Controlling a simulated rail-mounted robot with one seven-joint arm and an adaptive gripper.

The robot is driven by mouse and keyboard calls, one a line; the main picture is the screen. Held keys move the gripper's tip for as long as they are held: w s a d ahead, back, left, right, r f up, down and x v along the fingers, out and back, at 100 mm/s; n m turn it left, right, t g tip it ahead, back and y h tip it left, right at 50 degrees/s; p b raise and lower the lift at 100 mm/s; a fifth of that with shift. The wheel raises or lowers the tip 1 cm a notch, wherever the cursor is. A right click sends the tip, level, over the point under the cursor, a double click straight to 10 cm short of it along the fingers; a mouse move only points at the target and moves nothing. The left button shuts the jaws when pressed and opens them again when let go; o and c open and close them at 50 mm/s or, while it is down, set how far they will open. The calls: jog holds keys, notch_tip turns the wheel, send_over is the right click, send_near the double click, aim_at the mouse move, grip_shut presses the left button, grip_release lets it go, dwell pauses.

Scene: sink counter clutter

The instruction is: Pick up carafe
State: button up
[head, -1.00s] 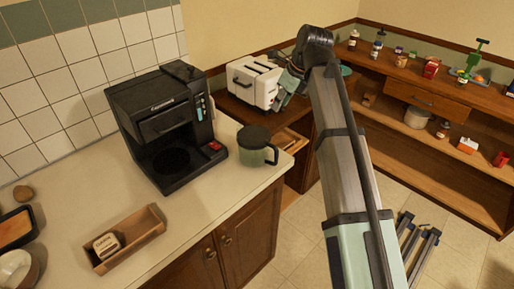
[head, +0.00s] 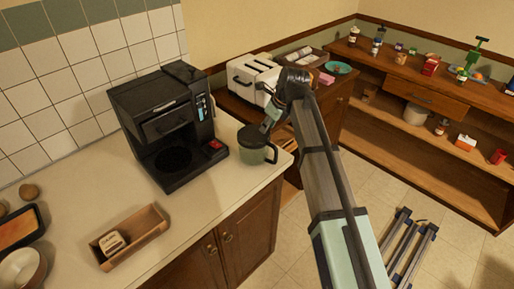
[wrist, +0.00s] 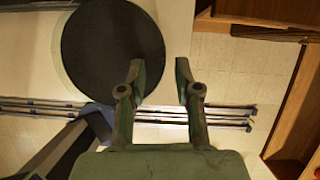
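The carafe (head: 257,151) stands upright on the counter, right of the coffee maker. It has a greenish body, a dark lid and a dark handle on its right side. In the wrist view its round dark lid (wrist: 108,48) fills the upper left. My gripper (wrist: 159,72) is open and empty, with its left finger overlapping the lid's right edge and its right finger clear of it. In the head view my gripper (head: 270,120) is just above and behind the carafe, partly hidden by my arm. The handle is not clear in the wrist view, and I cannot tell whether there is contact.
The black coffee maker (head: 163,128) stands close left of the carafe. A white toaster (head: 252,76) is on the lower surface behind. A wooden box (head: 150,226) is at the counter's front left. The counter's right edge is close to the carafe.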

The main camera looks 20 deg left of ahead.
aim_at(259, 140)
jog(key=shift+p+x, duration=0.75)
jog(key=shift+x, duration=1.45)
grip_shut()
